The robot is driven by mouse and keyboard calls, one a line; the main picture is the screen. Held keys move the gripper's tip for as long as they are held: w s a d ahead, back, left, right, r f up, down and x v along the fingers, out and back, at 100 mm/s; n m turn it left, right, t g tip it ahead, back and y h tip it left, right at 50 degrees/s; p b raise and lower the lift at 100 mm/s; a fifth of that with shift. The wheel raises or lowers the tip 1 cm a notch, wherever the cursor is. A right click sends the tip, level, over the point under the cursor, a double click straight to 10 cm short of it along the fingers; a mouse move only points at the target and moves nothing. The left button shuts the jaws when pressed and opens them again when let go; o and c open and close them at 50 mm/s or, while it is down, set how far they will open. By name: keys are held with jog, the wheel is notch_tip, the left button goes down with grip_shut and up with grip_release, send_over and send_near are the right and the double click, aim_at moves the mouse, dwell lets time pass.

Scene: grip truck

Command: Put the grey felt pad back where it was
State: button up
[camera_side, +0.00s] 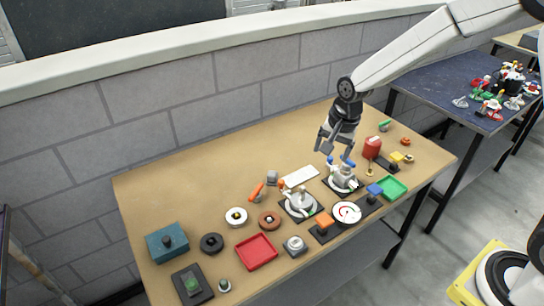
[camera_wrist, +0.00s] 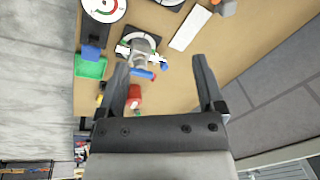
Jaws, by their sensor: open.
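No pad is plainly recognisable as grey felt. A flat, pale, nearly white rectangle (camera_side: 300,177) lies on the table behind the middle fixtures, and it also shows in the wrist view (camera_wrist: 190,28); I cannot tell whether it is the pad or a bare marked spot. My gripper (camera_side: 334,152) is open and empty above the back right part of the table. In the wrist view its two fingers (camera_wrist: 161,62) are spread wide with nothing between them. A grey fixture with blue handles (camera_side: 343,179) stands below it on a dark plate, apart from the fingers.
A red container (camera_side: 372,147) stands right of my gripper. A green tray (camera_side: 393,188), a round gauge (camera_side: 347,212) and a red tray (camera_side: 257,252) lie along the front. A teal box (camera_side: 167,243) is at the left. The back left tabletop is clear; a block wall runs behind.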

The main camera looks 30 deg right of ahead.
jog(key=s+d+n, duration=0.1)
jog(key=s+n, duration=0.9)
jog(key=s, duration=0.6)
jog(key=shift+d+n+t, duration=0.3)
jog(key=shift+d+n, duration=0.05)
jog(key=shift+n, duration=0.05)
